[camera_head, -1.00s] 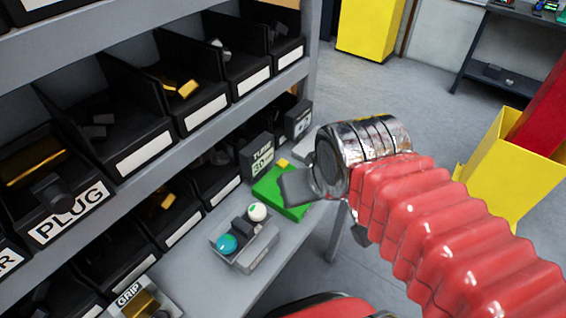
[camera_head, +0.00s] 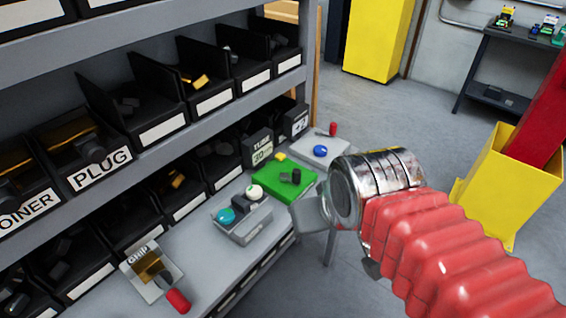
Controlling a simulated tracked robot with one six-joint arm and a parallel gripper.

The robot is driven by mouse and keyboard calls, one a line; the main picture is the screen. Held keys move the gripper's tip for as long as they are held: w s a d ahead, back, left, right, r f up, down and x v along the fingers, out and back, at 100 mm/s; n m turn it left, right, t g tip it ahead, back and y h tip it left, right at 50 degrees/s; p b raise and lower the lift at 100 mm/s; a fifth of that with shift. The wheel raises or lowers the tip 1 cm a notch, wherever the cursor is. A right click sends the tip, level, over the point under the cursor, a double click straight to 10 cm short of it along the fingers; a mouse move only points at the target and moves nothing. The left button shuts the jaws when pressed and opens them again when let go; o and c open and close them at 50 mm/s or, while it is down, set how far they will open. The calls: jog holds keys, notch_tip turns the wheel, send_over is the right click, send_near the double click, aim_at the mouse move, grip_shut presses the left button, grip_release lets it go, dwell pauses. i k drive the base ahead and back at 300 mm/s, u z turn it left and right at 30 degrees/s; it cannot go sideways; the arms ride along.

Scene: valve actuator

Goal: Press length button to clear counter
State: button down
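A grey box with a teal button (camera_head: 225,216) and a white button (camera_head: 253,192) sits on the workbench. Behind it a green block (camera_head: 285,180) carries a small yellow piece and dark pieces. A small display marked TUBE 30 (camera_head: 261,152) and a second display (camera_head: 300,122) stand behind. No button is readably labelled "length". My gripper (camera_head: 312,214) shows as grey metal in front of the bench edge, apart from the buttons. Its fingers are not clear.
Shelves with black bins, including the PLUG bin (camera_head: 100,165), rise at left. A GRIP fixture (camera_head: 147,270) with a red handle (camera_head: 178,300) sits at the near bench end. A yellow bin (camera_head: 505,195) stands at right. Open floor lies beyond the bench.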

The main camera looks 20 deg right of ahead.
aim_at(281, 157)
jog(key=u, duration=1.1)
jog(key=i, duration=0.4)
jog(key=z, duration=0.05)
